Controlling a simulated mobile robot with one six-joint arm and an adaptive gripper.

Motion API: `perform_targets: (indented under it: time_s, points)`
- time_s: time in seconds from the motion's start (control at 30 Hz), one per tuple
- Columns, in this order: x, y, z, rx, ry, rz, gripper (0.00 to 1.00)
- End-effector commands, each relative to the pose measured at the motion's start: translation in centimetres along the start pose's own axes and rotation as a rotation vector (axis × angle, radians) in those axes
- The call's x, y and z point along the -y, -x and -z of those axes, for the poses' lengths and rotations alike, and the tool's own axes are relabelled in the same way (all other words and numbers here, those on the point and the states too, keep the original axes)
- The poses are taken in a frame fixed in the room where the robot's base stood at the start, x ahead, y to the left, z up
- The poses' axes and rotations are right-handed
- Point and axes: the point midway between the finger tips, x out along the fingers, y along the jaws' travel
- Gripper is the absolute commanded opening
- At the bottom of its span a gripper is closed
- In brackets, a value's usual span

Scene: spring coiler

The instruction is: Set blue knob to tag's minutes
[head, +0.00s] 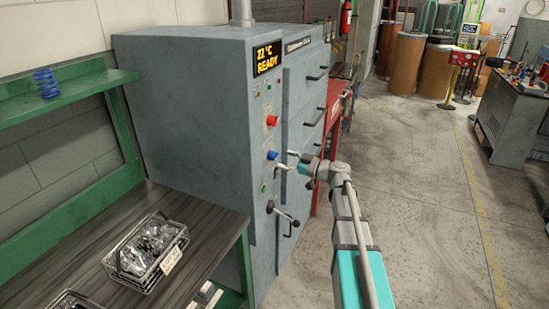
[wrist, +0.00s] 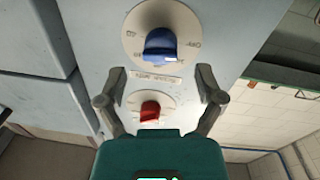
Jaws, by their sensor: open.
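The blue knob (head: 272,155) is on the front of the grey oven cabinet, below the red knob (head: 272,121). In the wrist view the blue knob (wrist: 160,47) sits on a round pale dial, its markings too blurred to read surely. My gripper (head: 293,160) is in front of the cabinet near the blue knob. In the wrist view my gripper (wrist: 161,71) is open and empty, its fingertips apart on either side, just short of the blue knob. A pale tag (head: 172,258) hangs on the wire basket (head: 122,279); its writing is too small to read.
The cabinet display (head: 268,60) reads 22 °C READY. A green button (head: 264,187) and a dark lever handle (head: 285,219) are below the knobs. The basket of metal parts stands on the workbench (head: 60,262). A blue spring (head: 46,83) stands on the green shelf.

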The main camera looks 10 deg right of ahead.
Motion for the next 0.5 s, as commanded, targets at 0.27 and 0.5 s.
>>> perform_targets:
  time_s: [0.27, 0.5]
  points:
    - [0.0, -3.2, 0.0, 0.000, 0.000, 0.001, 0.86]
    - [0.0, -4.0, 0.0, 0.000, 0.000, 0.000, 0.86]
